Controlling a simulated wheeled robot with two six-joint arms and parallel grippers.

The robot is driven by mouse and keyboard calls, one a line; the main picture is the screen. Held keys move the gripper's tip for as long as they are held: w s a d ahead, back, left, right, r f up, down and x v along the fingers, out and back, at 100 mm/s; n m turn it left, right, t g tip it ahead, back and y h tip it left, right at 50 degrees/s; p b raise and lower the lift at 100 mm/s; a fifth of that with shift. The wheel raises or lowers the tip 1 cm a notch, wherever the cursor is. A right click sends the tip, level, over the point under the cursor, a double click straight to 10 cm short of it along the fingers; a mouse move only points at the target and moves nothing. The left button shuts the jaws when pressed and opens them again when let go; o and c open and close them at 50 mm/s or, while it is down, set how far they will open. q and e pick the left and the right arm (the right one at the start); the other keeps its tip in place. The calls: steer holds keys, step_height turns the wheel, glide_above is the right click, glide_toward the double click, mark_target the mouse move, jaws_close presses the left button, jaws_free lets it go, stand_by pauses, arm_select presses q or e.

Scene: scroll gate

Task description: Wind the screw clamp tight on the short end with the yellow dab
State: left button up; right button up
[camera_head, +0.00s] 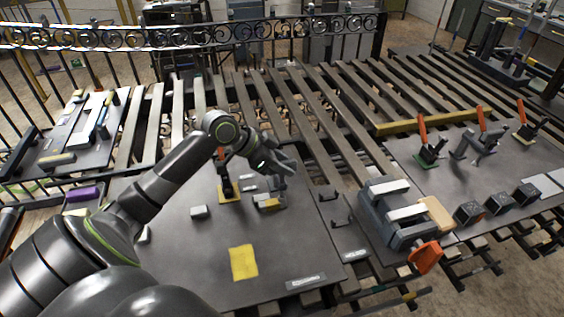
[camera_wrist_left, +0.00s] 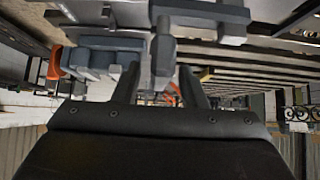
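A grey screw clamp (camera_head: 390,214) with pale jaw bars and an orange knob (camera_head: 425,256) stands at the right edge of the dark near plate. An orange knob also shows at the left of the left wrist view (camera_wrist_left: 54,62). My left gripper (camera_head: 278,165) is over the plate's far part, left of the clamp and apart from it. In the left wrist view its fingers (camera_wrist_left: 158,75) are spread, with a grey post-like part (camera_wrist_left: 163,45) showing beyond the gap. A small yellow-marked block (camera_head: 269,203) lies below the gripper; I cannot tell whether it is the short end. My right gripper is not in view.
An orange-handled toggle clamp (camera_head: 226,178) stands on a yellow patch beside my gripper. A yellow square (camera_head: 243,262) lies on the open plate. More orange-handled clamps (camera_head: 428,148) and dark blocks (camera_head: 498,203) are on the right plate. Slats and an iron railing lie behind.

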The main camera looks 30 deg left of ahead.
arm_select(q)
steer(key=shift+c, duration=0.5)
jaws_close()
steer(key=shift+f+m, duration=0.1)
steer(key=shift+m, duration=0.2)
